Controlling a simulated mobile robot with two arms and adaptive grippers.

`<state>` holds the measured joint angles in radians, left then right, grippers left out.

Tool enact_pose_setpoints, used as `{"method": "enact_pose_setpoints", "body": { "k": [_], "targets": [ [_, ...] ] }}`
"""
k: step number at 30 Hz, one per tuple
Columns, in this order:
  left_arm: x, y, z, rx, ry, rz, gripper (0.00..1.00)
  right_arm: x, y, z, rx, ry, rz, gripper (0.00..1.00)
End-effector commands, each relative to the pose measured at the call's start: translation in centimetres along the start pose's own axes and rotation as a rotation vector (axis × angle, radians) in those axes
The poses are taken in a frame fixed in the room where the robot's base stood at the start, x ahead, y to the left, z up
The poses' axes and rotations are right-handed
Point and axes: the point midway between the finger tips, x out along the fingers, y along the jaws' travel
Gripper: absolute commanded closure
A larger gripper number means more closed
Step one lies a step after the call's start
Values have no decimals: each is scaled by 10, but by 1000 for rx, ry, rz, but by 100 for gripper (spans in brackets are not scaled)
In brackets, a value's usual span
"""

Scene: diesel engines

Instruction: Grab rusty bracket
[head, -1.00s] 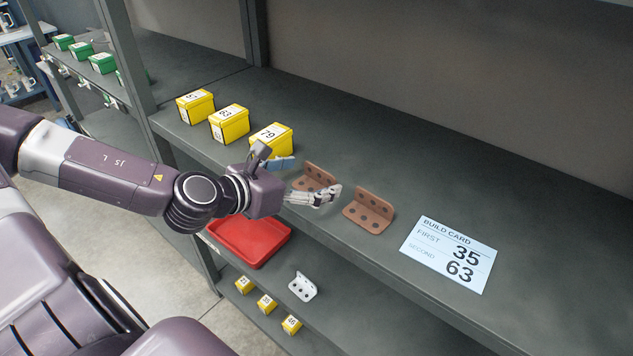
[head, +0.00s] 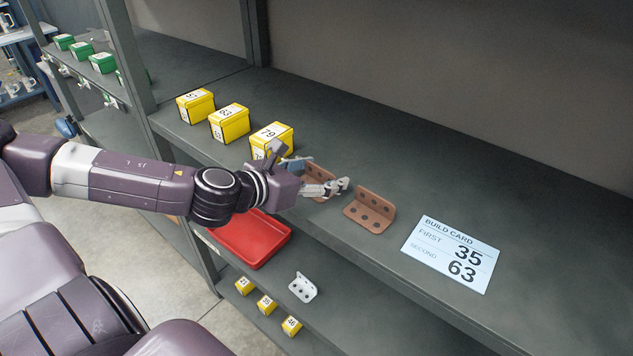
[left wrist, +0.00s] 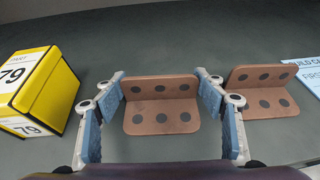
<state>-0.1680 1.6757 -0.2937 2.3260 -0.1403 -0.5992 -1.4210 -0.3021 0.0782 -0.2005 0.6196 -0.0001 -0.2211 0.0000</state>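Two rusty brown angle brackets with dark holes lie on the upper shelf. The left rusty bracket (head: 321,175) is partly hidden behind my left gripper in the head view. In the left wrist view this bracket (left wrist: 161,105) sits between the open fingers of my left gripper (left wrist: 163,112), with a gap on its left side and the right finger close to its edge. The left gripper (head: 318,178) also shows in the head view, low over the shelf edge. The right rusty bracket (head: 370,210) stands clear, just right of the gripper; it also shows in the wrist view (left wrist: 262,92). My right gripper is not in view.
Yellow numbered boxes (head: 230,124) stand left of the brackets. A build card (head: 450,254) reading 35 and 63 lies to the right. Below are a red tray (head: 250,240), a white bracket (head: 303,287) and small yellow boxes (head: 266,305). The shelf behind the brackets is clear.

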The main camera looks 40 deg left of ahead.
Motion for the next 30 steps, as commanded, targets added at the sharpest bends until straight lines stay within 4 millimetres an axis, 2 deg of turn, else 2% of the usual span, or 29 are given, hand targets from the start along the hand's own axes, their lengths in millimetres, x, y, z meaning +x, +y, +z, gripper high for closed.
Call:
{"method": "enact_pose_setpoints", "body": {
  "k": [1,8,20,26,30],
  "targets": [
    [0,0,0,0,0,0,45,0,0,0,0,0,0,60],
    [0,0,1,1,-2,0,69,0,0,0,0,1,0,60],
    [-3,0,8,4,-4,0,69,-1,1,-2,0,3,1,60],
    [-13,0,34,10,-5,1,69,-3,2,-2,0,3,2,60],
    [-27,1,68,14,-8,3,69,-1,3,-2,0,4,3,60]
  ]
}}
